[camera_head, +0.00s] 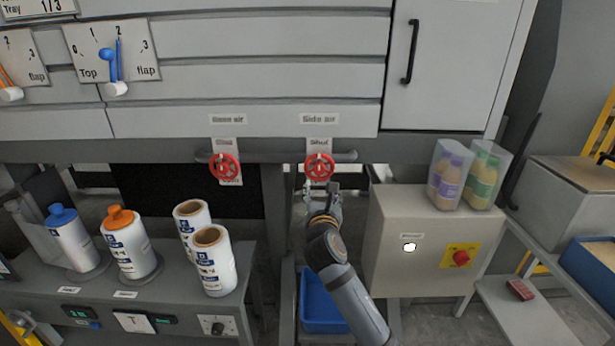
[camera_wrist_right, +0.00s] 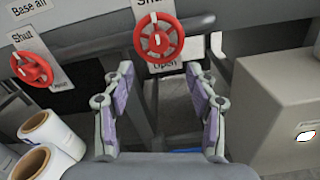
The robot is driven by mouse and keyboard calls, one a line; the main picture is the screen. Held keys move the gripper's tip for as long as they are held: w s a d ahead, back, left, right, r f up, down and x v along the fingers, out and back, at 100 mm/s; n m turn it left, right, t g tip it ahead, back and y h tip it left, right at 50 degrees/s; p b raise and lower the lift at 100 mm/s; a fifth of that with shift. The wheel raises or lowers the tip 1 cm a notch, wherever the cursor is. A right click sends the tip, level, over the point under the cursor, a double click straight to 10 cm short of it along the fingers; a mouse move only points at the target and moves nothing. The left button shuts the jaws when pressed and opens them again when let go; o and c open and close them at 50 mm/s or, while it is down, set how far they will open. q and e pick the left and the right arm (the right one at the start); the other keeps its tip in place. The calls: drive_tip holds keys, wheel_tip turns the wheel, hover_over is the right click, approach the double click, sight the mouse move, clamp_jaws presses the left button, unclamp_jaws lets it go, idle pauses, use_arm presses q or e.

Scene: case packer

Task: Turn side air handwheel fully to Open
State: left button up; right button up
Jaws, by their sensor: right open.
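The side air handwheel (camera_head: 319,167) is a red spoked wheel on a grey pipe under the "Side air" label (camera_head: 319,119). A "Shut" tag shows above it; in the right wrist view, an "Open" tag shows below the wheel (camera_wrist_right: 158,38). My right gripper (camera_head: 322,190) is just below the wheel in the head view. In the right wrist view my right gripper (camera_wrist_right: 160,82) is open and empty, its fingers apart, with the wheel beyond and above the fingertips. I see no contact. My left gripper is not in view.
A similar red base air handwheel (camera_head: 224,168) is to the left. A grey control box (camera_head: 430,245) with a red knob stands close on the right, bearing two bottle packs. Bottles and rolls stand on the left bench. A blue bin (camera_head: 322,312) is below.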

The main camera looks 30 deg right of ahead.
sight(319, 170)
drive_tip(key=x, duration=1)
drive_tip(key=shift+w+a, duration=0.1)
drive_tip(key=c, duration=1.2)
drive_tip(key=shift+o, duration=0.2)
